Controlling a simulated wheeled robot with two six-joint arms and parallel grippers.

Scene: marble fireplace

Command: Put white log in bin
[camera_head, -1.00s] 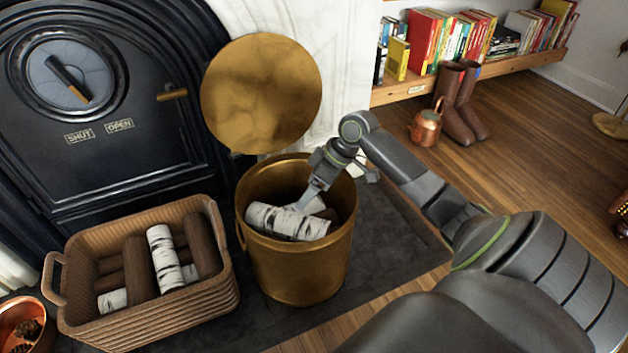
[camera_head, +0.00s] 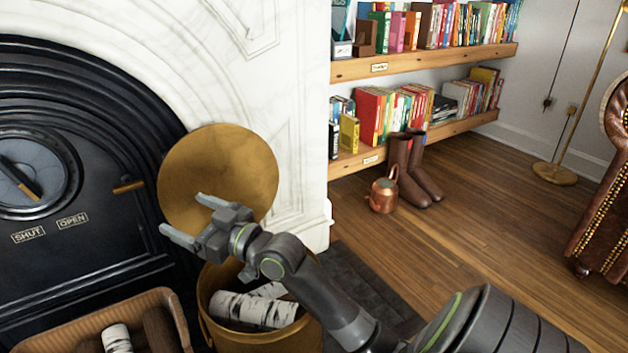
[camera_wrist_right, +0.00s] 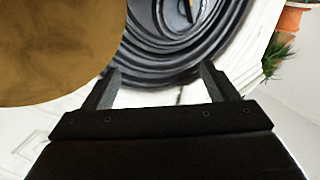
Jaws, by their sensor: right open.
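White birch logs (camera_head: 256,309) lie inside the brass bin (camera_head: 214,335) at the lower middle of the head view. The bin's round brass lid (camera_head: 219,172) stands open behind it and also fills the upper left of the right wrist view (camera_wrist_right: 50,50). My right gripper (camera_head: 186,218) is open and empty, raised above the bin in front of the lid. Its two fingers (camera_wrist_right: 158,85) show apart in the wrist view with nothing between them. Another white log (camera_head: 117,339) lies in the wicker basket (camera_head: 150,303), partly cut off by the frame. My left gripper is not in view.
The black fireplace door (camera_head: 90,270) is shut at the left, with a handle near the lid. A copper watering can (camera_head: 384,195) and brown boots (camera_head: 402,160) stand on the wood floor below bookshelves (camera_head: 425,62). Open floor lies to the right.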

